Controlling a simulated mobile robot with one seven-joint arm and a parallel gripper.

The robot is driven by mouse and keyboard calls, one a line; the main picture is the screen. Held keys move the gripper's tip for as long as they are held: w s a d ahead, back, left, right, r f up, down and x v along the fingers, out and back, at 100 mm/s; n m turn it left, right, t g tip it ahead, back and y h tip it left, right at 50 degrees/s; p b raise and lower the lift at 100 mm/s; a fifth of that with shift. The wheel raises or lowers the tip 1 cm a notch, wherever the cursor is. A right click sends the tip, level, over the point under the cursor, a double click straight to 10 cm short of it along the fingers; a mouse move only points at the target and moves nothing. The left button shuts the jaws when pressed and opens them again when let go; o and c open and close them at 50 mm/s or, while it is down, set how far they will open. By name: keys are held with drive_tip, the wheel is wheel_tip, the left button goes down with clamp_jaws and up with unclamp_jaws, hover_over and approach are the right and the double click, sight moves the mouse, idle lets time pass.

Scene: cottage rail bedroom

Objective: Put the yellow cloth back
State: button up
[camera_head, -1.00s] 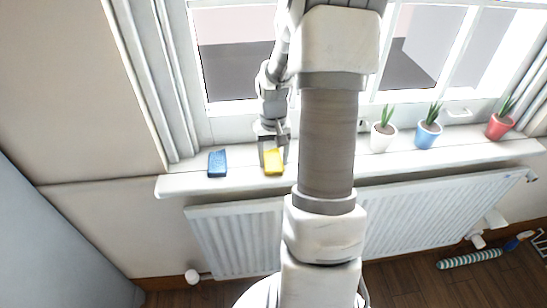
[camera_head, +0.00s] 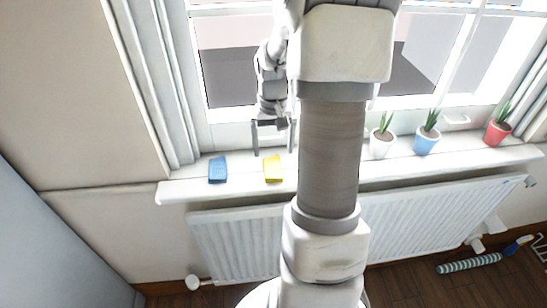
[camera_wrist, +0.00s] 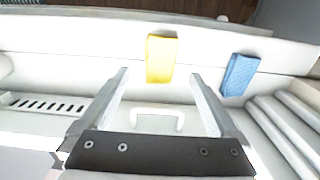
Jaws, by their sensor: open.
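The yellow cloth (camera_head: 273,168) lies flat on the white window sill, just left of my arm in the head view. It also shows in the wrist view (camera_wrist: 161,59), beyond my fingertips and roughly between their lines. My gripper (camera_head: 273,152) is open and empty, raised a little above and behind the cloth, near the window frame. In the wrist view the two fingers of my gripper (camera_wrist: 158,75) are spread wide and apart from the cloth.
A blue cloth (camera_head: 218,169) lies left of the yellow one on the sill (camera_head: 183,190). White (camera_head: 381,143), blue (camera_head: 426,138) and red (camera_head: 498,131) plant pots stand to the right. A radiator (camera_head: 240,245) hangs below. A window handle (camera_wrist: 157,117) shows beneath my gripper.

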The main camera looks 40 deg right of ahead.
sight(274, 166)
wheel_tip(274, 166, up, 5)
drive_tip(key=shift+r, duration=0.1)
idle(0.4)
